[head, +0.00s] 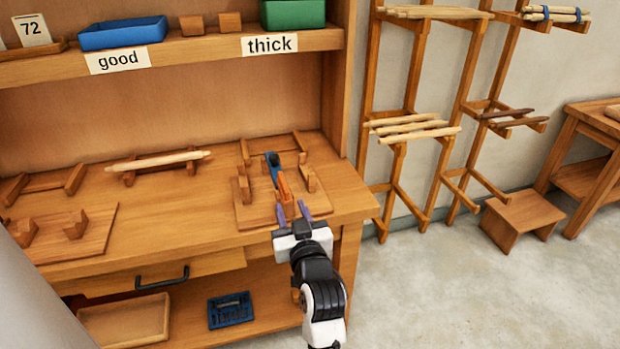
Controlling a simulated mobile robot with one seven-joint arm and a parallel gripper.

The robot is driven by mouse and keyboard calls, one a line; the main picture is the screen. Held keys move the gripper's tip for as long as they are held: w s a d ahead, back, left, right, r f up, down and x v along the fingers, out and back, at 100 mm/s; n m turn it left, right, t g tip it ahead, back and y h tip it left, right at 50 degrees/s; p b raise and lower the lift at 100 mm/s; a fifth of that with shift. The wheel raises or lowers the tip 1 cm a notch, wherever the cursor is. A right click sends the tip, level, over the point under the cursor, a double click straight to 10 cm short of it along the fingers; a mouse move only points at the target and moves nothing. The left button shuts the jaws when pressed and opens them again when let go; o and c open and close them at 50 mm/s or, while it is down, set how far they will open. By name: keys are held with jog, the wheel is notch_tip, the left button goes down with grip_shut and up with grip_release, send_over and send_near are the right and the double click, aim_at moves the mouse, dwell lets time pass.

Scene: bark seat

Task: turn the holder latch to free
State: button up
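A wooden holder (248,213) sits on the right end of the workbench, a flat board with upright wooden blocks. An orange piece (284,187) stands out between the blocks, with a dark blue piece (273,163) behind it. I cannot tell for sure which of these is the latch, or which way it is turned. My gripper (293,211) is at the front edge of the holder, just in front of the orange piece. Its two bluish fingers are apart, with nothing seen between them. Whether a finger touches the orange piece is unclear.
A pale stick (158,161) rests on a wooden stand left of the holder. Another wooden fixture (75,226) stands at the bench's front left. A shelf (200,58) with a blue tray (122,33) and a green bin (292,13) is above. The floor right is mostly clear.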

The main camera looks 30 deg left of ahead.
aim_at(283, 181)
jog(key=shift+h, duration=0.3)
jog(key=p+x, duration=0.1)
jog(key=x, duration=0.3)
jog(key=f+p+x, duration=0.1)
jog(key=x, duration=0.2)
jog(key=p+x, duration=0.1)
jog(key=x, duration=0.3)
jog(key=shift+w+f+p, duration=0.3)
jog(key=shift+w+f, duration=0.05)
jog(key=shift+w, duration=0.1)
jog(key=shift+x, duration=0.85)
jog(key=shift+f, duration=0.2)
grip_shut()
